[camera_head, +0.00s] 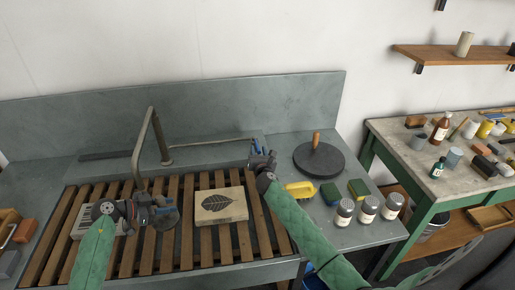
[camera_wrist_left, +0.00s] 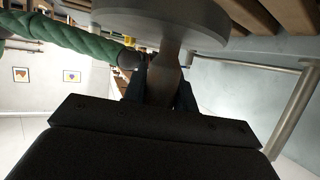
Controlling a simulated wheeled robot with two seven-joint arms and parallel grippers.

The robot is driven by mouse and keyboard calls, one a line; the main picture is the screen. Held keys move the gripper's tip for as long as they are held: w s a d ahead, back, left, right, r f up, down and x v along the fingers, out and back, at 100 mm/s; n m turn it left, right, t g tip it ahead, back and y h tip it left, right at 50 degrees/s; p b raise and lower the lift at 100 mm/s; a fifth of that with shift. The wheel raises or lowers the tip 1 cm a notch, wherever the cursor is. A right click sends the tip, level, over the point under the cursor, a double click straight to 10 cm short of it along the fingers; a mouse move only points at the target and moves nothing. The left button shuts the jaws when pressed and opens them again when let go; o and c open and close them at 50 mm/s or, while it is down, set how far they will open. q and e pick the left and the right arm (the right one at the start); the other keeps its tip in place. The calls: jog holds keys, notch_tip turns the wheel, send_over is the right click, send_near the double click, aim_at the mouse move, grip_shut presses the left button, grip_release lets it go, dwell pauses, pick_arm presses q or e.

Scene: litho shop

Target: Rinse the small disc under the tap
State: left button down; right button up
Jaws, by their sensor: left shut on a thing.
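My left gripper (camera_head: 152,212) is shut on the handle of the small disc (camera_head: 166,218), a grey round disc held just above the wooden slats. In the left wrist view the small disc (camera_wrist_left: 165,18) shows its flat underside edge, with its handle between the fingers (camera_wrist_left: 160,85). A pipe, likely the tap, also shows in the left wrist view (camera_wrist_left: 296,112). My right gripper (camera_head: 262,158) is over the sink's right edge, apparently empty; its finger gap is unclear.
The slatted rack (camera_head: 175,250) covers the sink and carries a stone with a leaf picture (camera_head: 221,205) and a pale block (camera_head: 85,222).

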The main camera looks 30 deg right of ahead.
aim_at(257, 145)
jog(key=shift+x, duration=1.4)
jog(key=shift+w, duration=0.1)
grip_shut()
